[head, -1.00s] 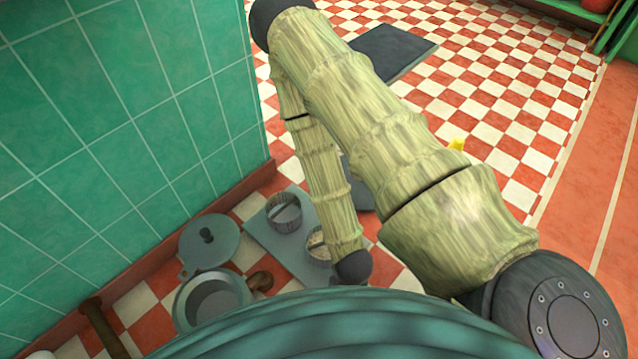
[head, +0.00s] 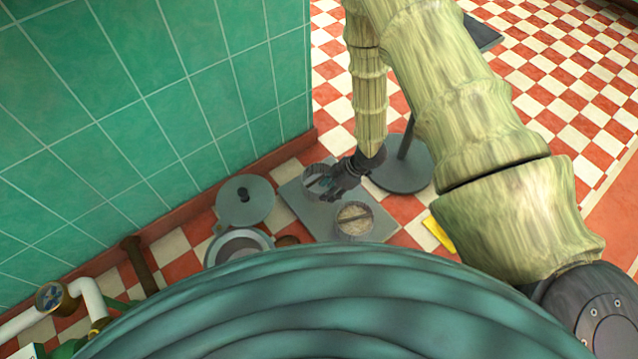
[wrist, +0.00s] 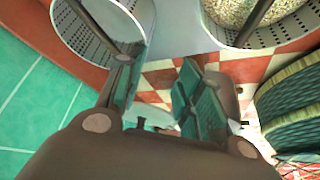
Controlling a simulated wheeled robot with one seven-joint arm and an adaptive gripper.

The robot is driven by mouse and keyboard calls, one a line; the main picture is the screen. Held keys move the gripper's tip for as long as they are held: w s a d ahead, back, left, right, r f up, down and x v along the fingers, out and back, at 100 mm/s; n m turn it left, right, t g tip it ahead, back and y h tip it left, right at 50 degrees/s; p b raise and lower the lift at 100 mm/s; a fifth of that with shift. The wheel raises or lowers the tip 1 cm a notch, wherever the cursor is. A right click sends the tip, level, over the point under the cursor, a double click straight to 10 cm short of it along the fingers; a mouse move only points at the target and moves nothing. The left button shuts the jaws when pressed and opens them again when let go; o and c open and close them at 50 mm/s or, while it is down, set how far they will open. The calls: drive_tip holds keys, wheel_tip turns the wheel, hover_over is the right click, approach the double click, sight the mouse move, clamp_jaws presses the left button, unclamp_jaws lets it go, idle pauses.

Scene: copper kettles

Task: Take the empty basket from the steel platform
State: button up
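The steel platform (head: 303,214) lies on the floor by the green wall, with two round perforated baskets on it. The empty basket (head: 309,183) stands on its far left part, partly covered by my gripper. The other basket (head: 354,230) holds pale grain. My gripper (head: 329,189) is at the right side of the empty basket. In the wrist view my gripper (wrist: 160,88) is open, with nothing seen between its fingers. The empty basket (wrist: 75,32), with a bar across it, is at upper left, behind the left finger. I cannot tell whether they touch. The grain basket (wrist: 240,38) is at upper right.
A grey lid (head: 245,203) and a pot (head: 238,242) are left of the platform. A round stand base (head: 402,178) is right of it. A yellow object (head: 438,234) lies near my arm. Pipes with a gauge (head: 54,297) are at lower left.

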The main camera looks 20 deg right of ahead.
sight(320, 178)
drive_tip(key=w+d+r+n+g, duration=0.1)
drive_tip(key=w+d+r+n, duration=0.25)
drive_tip(key=w+n, duration=0.5)
drive_tip(key=shift+m, duration=0.35)
drive_tip(key=x, duration=0.2)
drive_tip(key=b+x, duration=0.1)
drive_tip(key=x, duration=0.1)
drive_tip(key=d+b+x, duration=0.1)
drive_tip(key=x, duration=0.1)
drive_tip(key=shift+w+f, duration=0.2)
drive_tip(key=shift+w, duration=0.1)
drive_tip(key=shift+s+b+x, duration=0.2)
drive_tip(key=shift+b+x, duration=0.55)
drive_tip(key=shift+x, duration=0.55)
drive_tip(key=shift+s+b+x, duration=0.2)
drive_tip(key=shift+b+x, duration=0.55)
drive_tip(key=shift+x, duration=0.5)
drive_tip(key=shift+c, duration=0.3)
clamp_jaws()
